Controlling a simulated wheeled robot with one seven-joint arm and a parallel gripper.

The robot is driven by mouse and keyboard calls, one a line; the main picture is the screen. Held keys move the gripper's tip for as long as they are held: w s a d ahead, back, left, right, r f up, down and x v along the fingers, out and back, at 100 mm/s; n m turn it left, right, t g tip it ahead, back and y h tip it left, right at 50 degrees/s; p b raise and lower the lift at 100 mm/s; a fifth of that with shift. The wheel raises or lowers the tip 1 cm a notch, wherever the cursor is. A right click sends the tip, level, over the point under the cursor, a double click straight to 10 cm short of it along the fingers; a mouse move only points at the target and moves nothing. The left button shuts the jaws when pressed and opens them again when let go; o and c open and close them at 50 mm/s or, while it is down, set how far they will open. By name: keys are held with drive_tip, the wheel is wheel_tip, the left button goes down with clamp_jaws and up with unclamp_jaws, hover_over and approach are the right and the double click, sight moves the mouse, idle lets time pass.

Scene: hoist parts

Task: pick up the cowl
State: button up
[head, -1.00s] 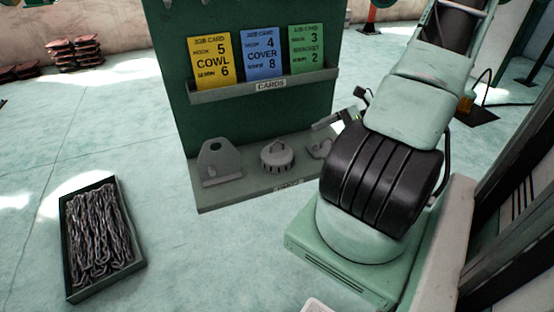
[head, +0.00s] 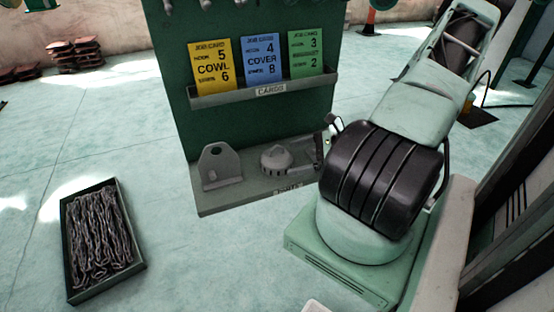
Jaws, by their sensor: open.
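Grey parts stand on the low shelf (head: 238,196) of the green stand, with no readable name on any of them. A round, domed grey part with slots around its side (head: 276,158) sits mid-shelf; it looks most like the cowl, but I cannot be sure. To its left is an upright grey plate with a hole and a flat foot (head: 217,166). My gripper (head: 322,150) is just right of the domed part, open, small and partly hidden by my arm. Whether it touches anything cannot be told. The shelf's right end is hidden behind it.
A tray of chains (head: 68,250) lies on the floor at left. Open floor lies in front of the shelf.

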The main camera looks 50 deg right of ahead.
sight(282, 161)
drive_tip(key=shift+d+f+p+x, duration=0.15)
drive_tip(key=shift+p+x, duration=0.2)
drive_tip(key=shift+x, duration=1)
drive_tip(key=shift+d+f+p+x, duration=0.1)
drive_tip(key=shift+p+x, duration=0.2)
drive_tip(key=shift+x, duration=1)
drive_tip(key=c, duration=0.9)
